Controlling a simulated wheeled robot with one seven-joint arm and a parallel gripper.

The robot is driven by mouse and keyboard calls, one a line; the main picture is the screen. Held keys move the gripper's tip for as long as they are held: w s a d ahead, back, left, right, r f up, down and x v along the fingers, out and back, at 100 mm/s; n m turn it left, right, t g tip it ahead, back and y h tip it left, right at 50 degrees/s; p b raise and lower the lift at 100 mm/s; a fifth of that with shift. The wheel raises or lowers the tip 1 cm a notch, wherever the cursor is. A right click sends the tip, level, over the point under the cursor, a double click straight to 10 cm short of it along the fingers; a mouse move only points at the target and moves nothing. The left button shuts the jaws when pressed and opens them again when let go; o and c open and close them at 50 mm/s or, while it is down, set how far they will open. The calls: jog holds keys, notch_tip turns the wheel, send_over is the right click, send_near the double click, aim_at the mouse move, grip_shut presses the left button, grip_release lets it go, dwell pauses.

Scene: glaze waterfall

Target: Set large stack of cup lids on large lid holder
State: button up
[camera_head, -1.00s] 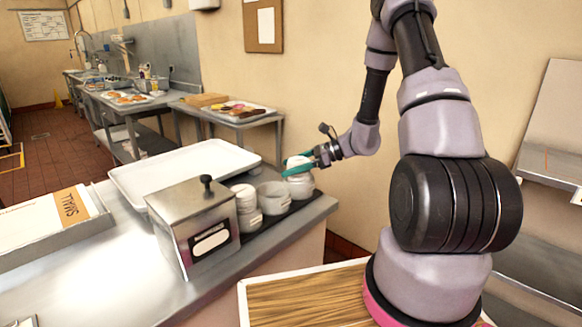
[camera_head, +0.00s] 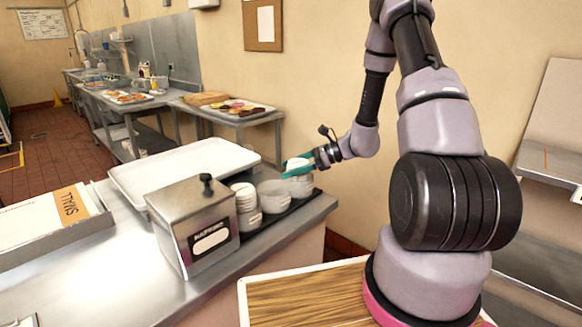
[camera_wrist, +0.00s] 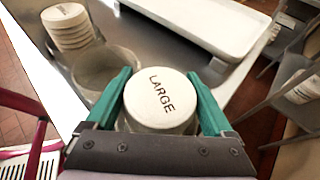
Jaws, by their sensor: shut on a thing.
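The large stack of cup lids (camera_wrist: 158,98) is white, with "LARGE" printed on top in the wrist view. My gripper (camera_wrist: 160,92) is shut on it, one teal finger on each side. In the head view my gripper (camera_head: 297,166) and the lid stack (camera_head: 301,184) are at the right end of the black holder strip (camera_head: 290,209). The stack appears at or inside the rightmost holder; whether it rests on the bottom is hidden. An empty clear round holder (camera_head: 272,196) stands beside it, and shows left of the stack in the wrist view (camera_wrist: 103,75).
Another white lid stack (camera_head: 245,206) stands left of the empty holder. A metal dispenser box (camera_head: 193,227) is nearer the front. A white tray (camera_head: 184,171) lies behind. The counter ends just right of the holders, near the wall.

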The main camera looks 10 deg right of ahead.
jog(key=o, duration=1.1)
jog(key=shift+v, duration=5.45)
jog(key=shift+r, duration=0.15)
jog(key=s+a+r+n+t+h, duration=0.1)
jog(key=s+r+n+h, duration=0.2)
jog(key=s+r+n, duration=0.2)
jog(key=s+a+r+n+t+h, duration=0.1)
jog(key=s+r+n+h, duration=0.3)
jog(key=s+r, duration=0.5)
jog(key=s+a+r+n+t+h, duration=0.1)
jog(key=s+r+n+h, duration=0.3)
jog(key=r, duration=0.9)
jog(key=shift+s+a+n+t, duration=0.15)
jog(key=shift+s+n, duration=0.65)
jog(key=shift+n, duration=0.2)
jog(key=shift+s+a+n+t, duration=0.15)
jog(key=shift+s+n, duration=0.65)
jog(key=shift+n, duration=0.2)
